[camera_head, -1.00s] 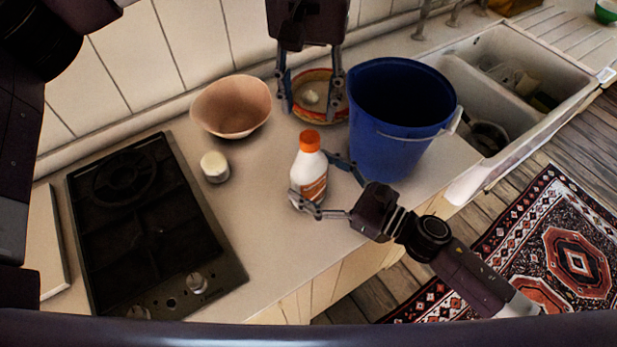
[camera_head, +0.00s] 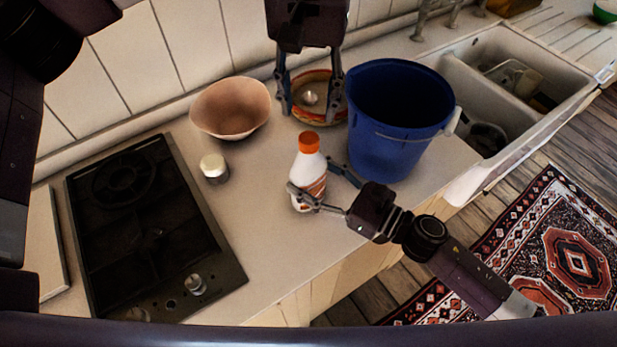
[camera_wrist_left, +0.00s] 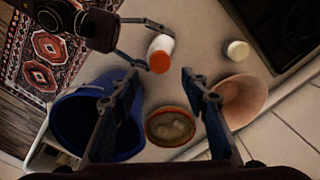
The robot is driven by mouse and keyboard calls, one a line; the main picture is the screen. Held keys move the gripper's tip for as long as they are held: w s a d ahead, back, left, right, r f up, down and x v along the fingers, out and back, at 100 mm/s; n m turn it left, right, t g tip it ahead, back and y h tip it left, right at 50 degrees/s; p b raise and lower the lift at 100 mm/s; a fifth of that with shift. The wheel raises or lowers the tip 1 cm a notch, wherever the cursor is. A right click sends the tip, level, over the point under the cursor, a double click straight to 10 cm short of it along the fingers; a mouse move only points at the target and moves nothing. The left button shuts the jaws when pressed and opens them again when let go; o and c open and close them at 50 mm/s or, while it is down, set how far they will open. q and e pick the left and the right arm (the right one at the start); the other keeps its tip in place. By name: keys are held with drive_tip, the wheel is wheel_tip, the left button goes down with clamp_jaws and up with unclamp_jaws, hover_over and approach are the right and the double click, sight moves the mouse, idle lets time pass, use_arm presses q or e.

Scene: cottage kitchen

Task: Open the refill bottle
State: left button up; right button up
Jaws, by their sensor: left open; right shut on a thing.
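The refill bottle (camera_head: 306,176) is white with an orange cap (camera_head: 309,142) and a printed label. It stands upright on the counter in the head view. My right gripper (camera_head: 325,185) is shut on the bottle's body from the right and front. My left gripper (camera_head: 310,100) is open and empty, pointing down above and behind the bottle, with its fingers apart. In the left wrist view, the orange cap (camera_wrist_left: 159,62) shows ahead of and between the left fingers (camera_wrist_left: 160,100), apart from them. The bottle's lower side is partly hidden by the right fingers.
A blue bucket (camera_head: 395,140) stands just right of the bottle. Behind it are an orange-rimmed bowl (camera_head: 318,117) and a pinkish bowl (camera_head: 230,108). A small white-lidded jar (camera_head: 214,168) and a black hob (camera_head: 150,235) are left. The sink (camera_head: 520,65) is at the back right.

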sight(309, 138)
clamp_jaws()
use_arm(q)
drive_tip(key=m, duration=0.4)
drive_tip(key=shift+f, duration=0.15)
drive_tip(key=shift+m, duration=0.3)
drive_tip(key=shift+f, duration=3.85)
